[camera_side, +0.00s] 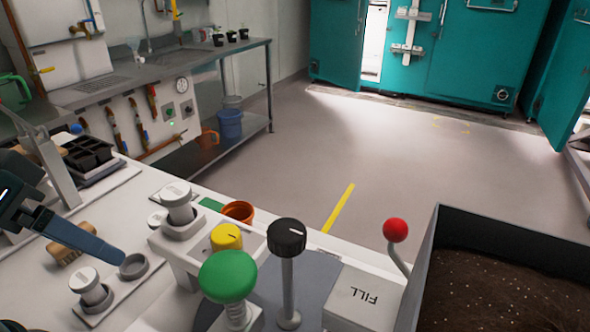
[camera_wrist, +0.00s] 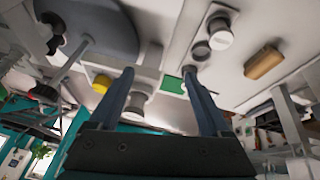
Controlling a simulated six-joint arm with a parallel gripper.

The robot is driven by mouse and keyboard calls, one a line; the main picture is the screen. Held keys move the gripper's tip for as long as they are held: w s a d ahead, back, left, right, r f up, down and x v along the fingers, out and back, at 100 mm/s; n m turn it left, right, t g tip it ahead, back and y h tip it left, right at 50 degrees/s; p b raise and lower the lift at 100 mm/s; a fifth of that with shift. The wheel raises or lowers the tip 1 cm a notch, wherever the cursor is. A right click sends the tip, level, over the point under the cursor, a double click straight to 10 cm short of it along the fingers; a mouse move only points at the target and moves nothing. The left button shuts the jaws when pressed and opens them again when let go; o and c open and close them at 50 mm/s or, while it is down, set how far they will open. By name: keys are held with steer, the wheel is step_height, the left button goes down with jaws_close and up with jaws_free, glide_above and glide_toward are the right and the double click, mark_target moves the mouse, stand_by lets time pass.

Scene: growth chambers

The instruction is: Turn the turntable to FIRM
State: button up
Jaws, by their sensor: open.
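No FIRM label is readable in either view. A flat grey round plate that may be the turntable (camera_side: 322,268) lies at the bench's front middle, partly hidden by posts. It also shows in the wrist view (camera_wrist: 105,22), upper left. A post with a black knob (camera_side: 287,236) rises from it; the knob has a white mark. My gripper (camera_wrist: 158,72) is open and empty, its two blue fingers apart. In the side view my gripper (camera_side: 122,262) comes in from the left, a finger near an empty grey ring socket (camera_side: 134,266), apart from the plate.
A green mushroom button (camera_side: 228,276), a yellow knob (camera_side: 226,237) and a grey capped knob (camera_side: 177,194) stand between my gripper and the plate. Another grey capped knob (camera_side: 86,283) is near my gripper. A red-ball lever (camera_side: 396,230) and soil bin (camera_side: 515,226) are right.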

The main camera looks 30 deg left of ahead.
steer(key=w+d+r+n+g+h, duration=0.2)
steer(key=d+r+n+g+h, duration=0.25)
steer(key=d+r, duration=0.3)
steer(key=r+n+g+h, duration=0.1)
steer(key=n+g+h, duration=0.2)
steer(key=g+h, duration=0.55)
glide_above(278, 219)
steer(key=a, duration=0.3)
steer(key=f, duration=0.2)
steer(key=w+f+n+g, duration=0.1)
steer(key=f, duration=0.2)
steer(key=w+f+n+g+h, duration=0.1)
steer(key=f, duration=0.1)
steer(key=shift+d+f, duration=0.2)
steer(key=shift+f, duration=0.05)
steer(key=shift+s+d, duration=0.15)
steer(key=shift+x, duration=2.25)
jaws_close()
